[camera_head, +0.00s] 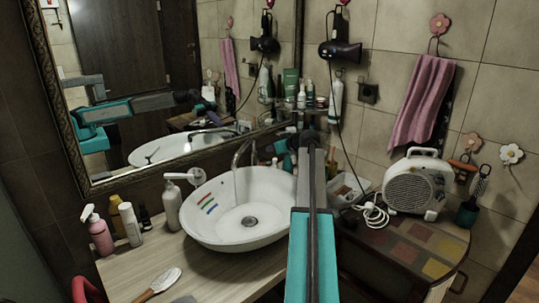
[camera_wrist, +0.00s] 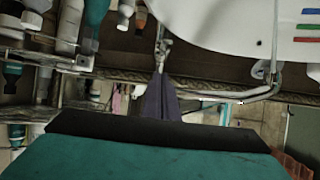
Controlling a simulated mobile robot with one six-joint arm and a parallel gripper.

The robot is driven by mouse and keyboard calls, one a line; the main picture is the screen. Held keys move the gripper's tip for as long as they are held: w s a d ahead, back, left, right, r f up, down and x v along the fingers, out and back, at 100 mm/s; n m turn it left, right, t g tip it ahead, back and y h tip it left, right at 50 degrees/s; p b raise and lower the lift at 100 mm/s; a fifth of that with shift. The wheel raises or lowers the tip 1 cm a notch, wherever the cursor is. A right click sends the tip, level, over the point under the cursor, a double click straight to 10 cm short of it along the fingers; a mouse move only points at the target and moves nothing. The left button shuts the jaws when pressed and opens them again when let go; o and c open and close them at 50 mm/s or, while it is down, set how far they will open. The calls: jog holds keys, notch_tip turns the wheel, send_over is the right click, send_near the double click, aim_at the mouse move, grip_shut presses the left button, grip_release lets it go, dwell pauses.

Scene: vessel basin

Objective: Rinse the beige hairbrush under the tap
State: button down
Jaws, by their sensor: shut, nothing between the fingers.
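The beige hairbrush (camera_head: 159,284) lies on the wooden counter at the front left of the head view, with its pale oval head to the right. My gripper (camera_wrist: 162,88) is shut and empty, beyond the basin's right side and far from the hairbrush. In the head view my arm mostly hides it.
Several bottles (camera_head: 132,224) stand left of the basin, and a white pump dispenser (camera_head: 173,205) stands at its rim. A white heater (camera_head: 414,185) and its cable sit on the cabinet at right. The mirror (camera_head: 150,60) and a tiled wall close off the back.

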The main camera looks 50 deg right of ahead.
aim_at(269, 161)
jog(key=b+v, duration=0.2)
jog(key=v, duration=0.6)
jog(key=shift+s+f, duration=0.2)
jog(key=shift+s, duration=0.2)
jog(key=c, duration=2.5)
grip_release()
jog(key=o, duration=0.7)
jog(key=shift+o, duration=0.9)
jog(key=shift+w+a+g, duration=0.1)
jog(key=shift+g, duration=0.2)
jog(key=shift+s+a+r+g+b, duration=0.15)
jog(key=shift+s+g, duration=0.1)
jog(key=shift+g, duration=0.45)
jog(key=shift+s+a+g+b, duration=0.1)
jog(key=shift+s+g+b, duration=0.1)
jog(key=shift+g, duration=0.5)
jog(key=p+x, duration=0.3)
jog(key=x, duration=1)
jog(key=shift+w+a+f, duration=0.1)
jog(key=shift+w+f, duration=0.2)
